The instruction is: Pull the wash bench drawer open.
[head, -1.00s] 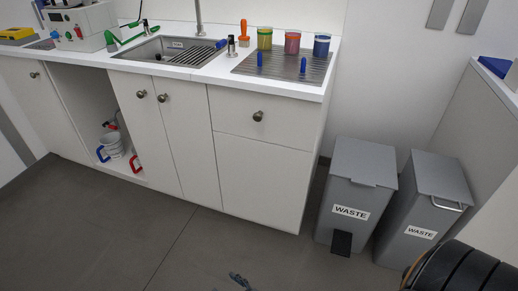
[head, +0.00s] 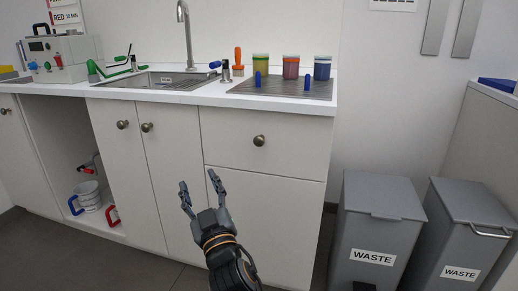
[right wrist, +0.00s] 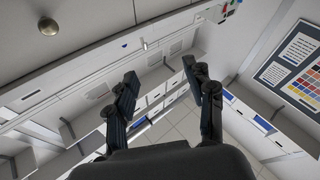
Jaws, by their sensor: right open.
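The wash bench drawer (head: 228,150) is the wide white front under the right end of the worktop. It looks shut, flush with the bench front. Its round metal knob (head: 259,140) sits near its middle. My right gripper (head: 199,180) is open and empty, pointing up in front of the cabinet doors. In the head view its fingertips are left of and lower than the knob. In the right wrist view the open fingers (right wrist: 160,72) have nothing between them, and a round knob (right wrist: 48,26) shows at upper left; I cannot tell which knob. My left gripper is out of view.
Two grey waste bins (head: 382,225) stand right of the bench. Several pigment jars (head: 291,67) stand on the ribbed drainer (head: 285,89) above the drawer. Two door knobs (head: 147,128) are at left. An open bay holds a white bucket (head: 88,197).

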